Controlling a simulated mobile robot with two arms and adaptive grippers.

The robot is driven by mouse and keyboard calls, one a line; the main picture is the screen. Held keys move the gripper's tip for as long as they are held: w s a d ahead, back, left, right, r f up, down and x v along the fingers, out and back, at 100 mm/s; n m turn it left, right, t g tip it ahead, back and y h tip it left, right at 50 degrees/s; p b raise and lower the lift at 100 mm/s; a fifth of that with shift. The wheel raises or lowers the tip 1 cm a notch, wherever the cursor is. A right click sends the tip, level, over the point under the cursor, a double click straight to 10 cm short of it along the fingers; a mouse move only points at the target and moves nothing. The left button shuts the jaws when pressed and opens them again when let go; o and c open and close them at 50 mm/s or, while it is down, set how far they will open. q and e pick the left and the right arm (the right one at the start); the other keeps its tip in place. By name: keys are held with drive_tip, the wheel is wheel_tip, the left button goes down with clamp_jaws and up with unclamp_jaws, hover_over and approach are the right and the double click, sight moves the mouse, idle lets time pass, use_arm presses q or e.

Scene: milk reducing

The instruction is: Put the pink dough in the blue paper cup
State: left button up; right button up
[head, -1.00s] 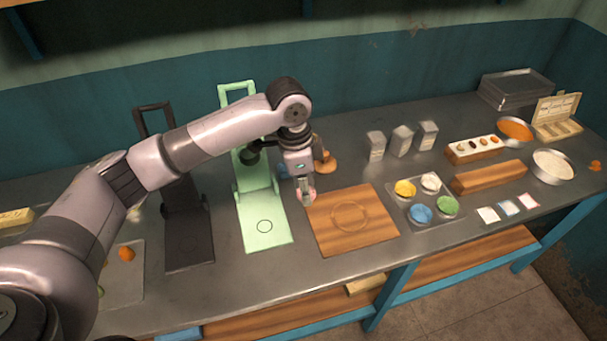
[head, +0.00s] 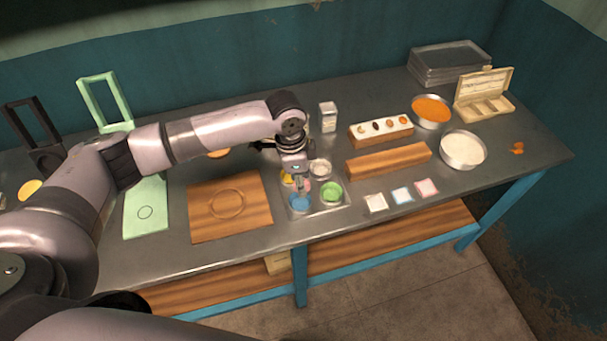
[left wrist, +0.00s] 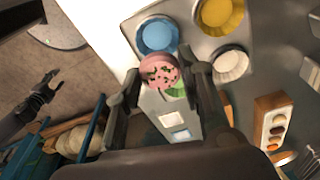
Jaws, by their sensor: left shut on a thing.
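My left gripper (left wrist: 168,92) is shut on the pink dough (left wrist: 160,72), a round, dark-speckled piece seen between its fingers in the left wrist view. In the head view the left gripper (head: 299,184) hangs over the cup tray and largely hides the dough. The blue paper cup (head: 300,203) stands at the tray's front left; in the left wrist view the blue cup (left wrist: 157,35) is just beyond the dough, and no dough shows in it. My right gripper (left wrist: 44,92) shows small and dark above the floor in the left wrist view, apparently with its fingers apart and empty.
The metal tray (head: 318,211) also holds yellow (head: 286,179), white (head: 320,168) and green (head: 331,191) cups. A wooden board (head: 205,228) lies left of it and a wooden block (head: 388,160) right. Small square packets (head: 402,195) lie at the front right.

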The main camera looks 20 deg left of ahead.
use_arm(q)
drive_tip(key=shift+a+f, duration=0.1)
drive_tip(key=shift+f, duration=0.1)
drive_tip(key=shift+s+a+f+b, duration=0.2)
drive_tip(key=shift+a+f+b, duration=0.1)
drive_tip(key=shift+f+b, duration=0.6)
drive_tip(key=f+b, duration=0.2)
drive_tip(key=b, duration=0.1)
drive_tip(key=shift+w+d+f+b, duration=0.1)
drive_tip(key=shift+d+f+b, duration=0.1)
drive_tip(key=shift+b, duration=0.1)
drive_tip(key=shift+f, duration=0.45)
use_arm(e)
drive_tip(key=f, duration=0.1)
drive_tip(key=a+f, duration=0.1)
drive_tip(key=f, duration=0.3)
drive_tip(key=shift+s+a, duration=0.2)
drive_tip(key=shift+a, duration=0.15)
drive_tip(key=shift+a, duration=0.15)
use_arm(q)
drive_tip(key=shift+p, duration=0.3)
use_arm(e)
drive_tip(key=shift+a+r, duration=0.2)
drive_tip(key=shift+a, duration=0.2)
use_arm(q)
drive_tip(key=shift+p, duration=0.4)
use_arm(e)
drive_tip(key=shift+d+r, duration=0.1)
drive_tip(key=shift+r, duration=0.2)
